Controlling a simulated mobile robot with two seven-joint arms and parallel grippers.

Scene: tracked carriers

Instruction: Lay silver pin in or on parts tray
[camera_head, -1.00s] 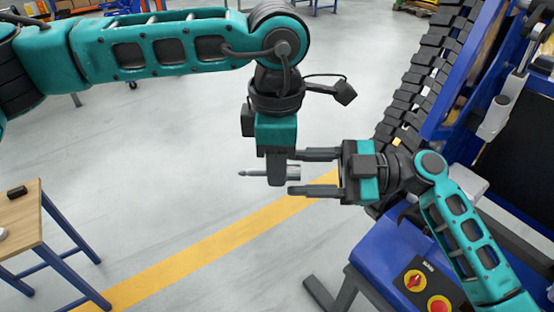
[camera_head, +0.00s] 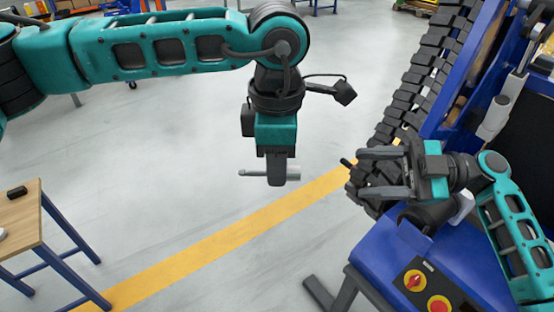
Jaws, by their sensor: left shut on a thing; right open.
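The silver pin (camera_head: 293,173) is in the middle of the view, lying level, its thin end to the left and its thicker end to the right. My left gripper (camera_head: 276,177) points down and is shut around its middle, holding it in the air above the floor. My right gripper (camera_head: 374,172) is open and empty, pointing left, well to the right of the pin and in front of the black track. I cannot make out a parts tray in this view.
A wooden-topped table (camera_head: 28,218) with a small black item (camera_head: 17,192) stands at the left edge. A blue stand with a control panel (camera_head: 428,288) is at the lower right. A black track (camera_head: 413,85) and blue frame fill the right. Floor between is clear.

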